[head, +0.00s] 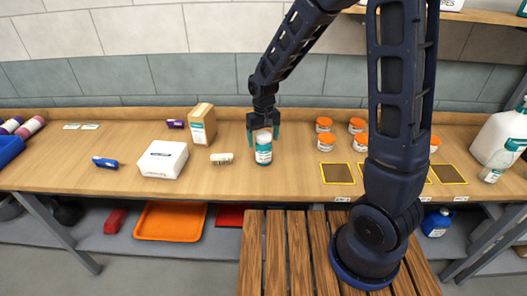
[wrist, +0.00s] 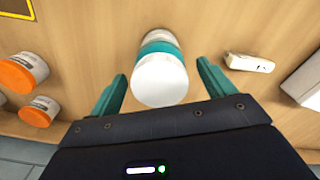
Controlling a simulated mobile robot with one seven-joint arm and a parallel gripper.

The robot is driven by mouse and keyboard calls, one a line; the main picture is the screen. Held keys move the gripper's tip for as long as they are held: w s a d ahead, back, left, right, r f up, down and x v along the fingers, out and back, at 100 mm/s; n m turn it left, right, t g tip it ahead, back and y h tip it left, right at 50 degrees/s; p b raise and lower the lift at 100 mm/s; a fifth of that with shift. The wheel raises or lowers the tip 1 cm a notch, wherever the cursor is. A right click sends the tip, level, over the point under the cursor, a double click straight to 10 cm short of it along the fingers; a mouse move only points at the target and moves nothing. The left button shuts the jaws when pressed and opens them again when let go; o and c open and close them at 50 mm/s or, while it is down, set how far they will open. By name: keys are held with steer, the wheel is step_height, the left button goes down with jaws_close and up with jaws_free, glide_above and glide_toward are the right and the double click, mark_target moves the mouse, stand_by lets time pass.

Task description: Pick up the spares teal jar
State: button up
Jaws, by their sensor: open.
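A teal jar (head: 263,152), white with a broad teal band, stands upright on the wooden counter in the head view. My gripper (head: 263,128) hangs just above and around its top, pointing down, with teal fingers apart. In the wrist view the jar (wrist: 160,78) shows its white lid and teal band between the two open fingers of my gripper (wrist: 160,80). A gap shows between the jar and each finger, so nothing is gripped. The writing on the jar is too small to read.
A small white item (head: 221,158) lies left of the jar, with a white box (head: 163,159) and a tan carton (head: 202,125) beyond. Several orange-lidded jars (head: 326,142) stand to the right, behind yellow-edged dark squares (head: 337,174). A slatted wooden bench (head: 276,250) is in front.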

steer(key=shift+f, duration=0.75)
steer(key=c, duration=1.1)
